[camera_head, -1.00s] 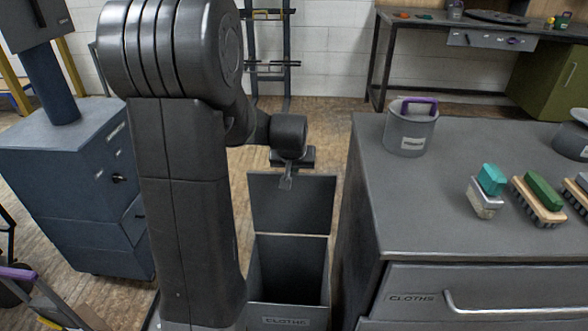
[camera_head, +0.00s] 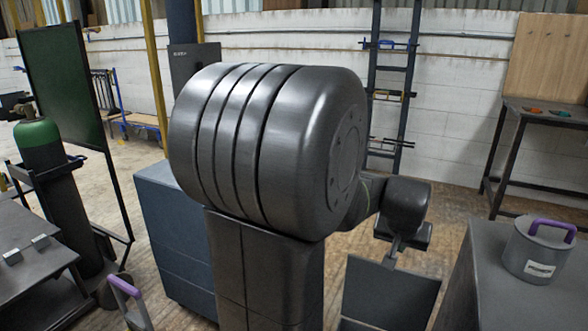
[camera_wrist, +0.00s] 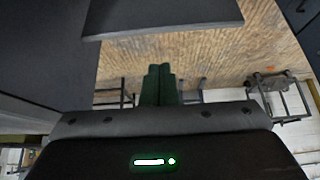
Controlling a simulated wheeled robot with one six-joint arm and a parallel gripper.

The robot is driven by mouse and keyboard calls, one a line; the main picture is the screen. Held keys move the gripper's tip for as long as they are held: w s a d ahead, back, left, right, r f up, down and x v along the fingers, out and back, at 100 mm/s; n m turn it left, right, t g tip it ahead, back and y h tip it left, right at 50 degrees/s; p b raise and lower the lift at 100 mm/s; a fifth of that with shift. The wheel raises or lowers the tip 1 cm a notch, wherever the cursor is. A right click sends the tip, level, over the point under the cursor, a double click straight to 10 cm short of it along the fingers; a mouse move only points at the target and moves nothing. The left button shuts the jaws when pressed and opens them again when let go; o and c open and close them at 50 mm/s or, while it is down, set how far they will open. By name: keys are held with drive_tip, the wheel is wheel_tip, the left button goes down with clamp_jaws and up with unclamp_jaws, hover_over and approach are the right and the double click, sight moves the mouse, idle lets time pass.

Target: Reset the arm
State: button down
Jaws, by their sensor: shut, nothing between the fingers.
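My gripper (camera_head: 394,250) shows in the head view at the end of my dark arm, pointing down above the dark panel of a bin. Nothing is in it. In the wrist view its two fingers (camera_wrist: 159,85) are together, with the wooden floor beyond them. The large rounded joint of my arm fills the middle of the head view and hides what lies behind it.
The bin's raised dark panel (camera_head: 388,293) stands just below my gripper. A grey counter (camera_head: 490,290) with a purple-handled bucket (camera_head: 538,252) is at the right. A blue cabinet (camera_head: 177,245) and a green gas cylinder (camera_head: 40,145) are at the left.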

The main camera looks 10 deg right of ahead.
drive_tip(key=b+x, duration=0.3)
drive_tip(key=x, duration=1.1)
drive_tip(key=shift+w+d, duration=0.1)
drive_tip(key=shift+w, duration=0.1)
drive_tip(key=shift+s, duration=0.1)
